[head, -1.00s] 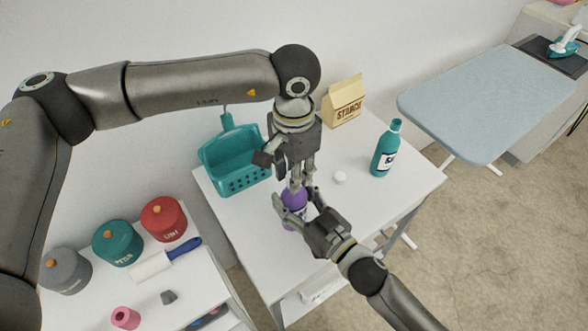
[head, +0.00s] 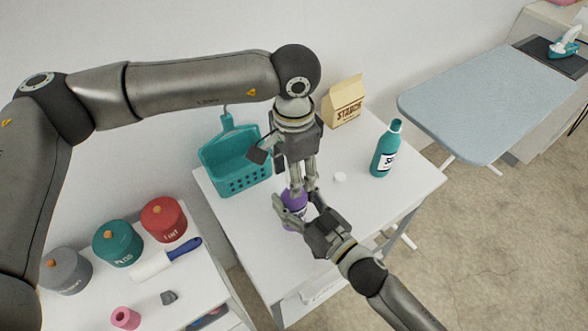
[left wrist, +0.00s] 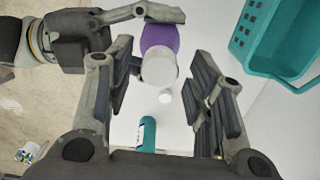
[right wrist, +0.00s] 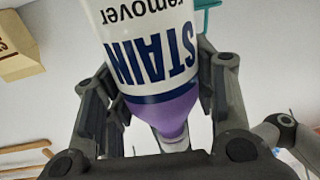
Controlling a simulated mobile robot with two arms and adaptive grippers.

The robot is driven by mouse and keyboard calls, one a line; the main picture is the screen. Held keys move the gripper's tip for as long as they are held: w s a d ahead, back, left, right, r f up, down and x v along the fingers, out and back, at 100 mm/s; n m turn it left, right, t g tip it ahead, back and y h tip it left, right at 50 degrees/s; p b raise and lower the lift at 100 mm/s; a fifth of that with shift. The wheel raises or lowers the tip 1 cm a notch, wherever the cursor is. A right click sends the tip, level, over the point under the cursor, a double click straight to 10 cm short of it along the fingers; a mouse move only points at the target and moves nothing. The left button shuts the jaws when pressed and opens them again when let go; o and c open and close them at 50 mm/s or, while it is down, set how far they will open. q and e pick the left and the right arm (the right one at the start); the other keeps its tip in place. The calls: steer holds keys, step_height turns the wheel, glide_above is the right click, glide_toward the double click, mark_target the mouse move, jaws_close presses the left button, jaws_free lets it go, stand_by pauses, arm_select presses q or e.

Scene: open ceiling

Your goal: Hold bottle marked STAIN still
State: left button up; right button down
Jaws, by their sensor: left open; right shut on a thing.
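The bottle marked STAIN (right wrist: 160,55) is purple with a white label reading "STAIN remover", and its label fills much of the right wrist view. In the head view its purple body (head: 296,204) is partly covered by both grippers. My right gripper (head: 298,206) is shut around it from the side. My left gripper (head: 304,188) points down above the bottle. In the left wrist view the left fingers (left wrist: 165,95) are spread apart, with the bottle's white cap (left wrist: 159,68) showing between and beyond them. Contact between the left fingers and the cap cannot be seen.
A lower shelf with lidded jars (head: 117,243) is at left, an ironing board (head: 480,100) at right.

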arm_select(q)
steer(key=shift+r, duration=2.3)
steer(key=shift+n, duration=0.3)
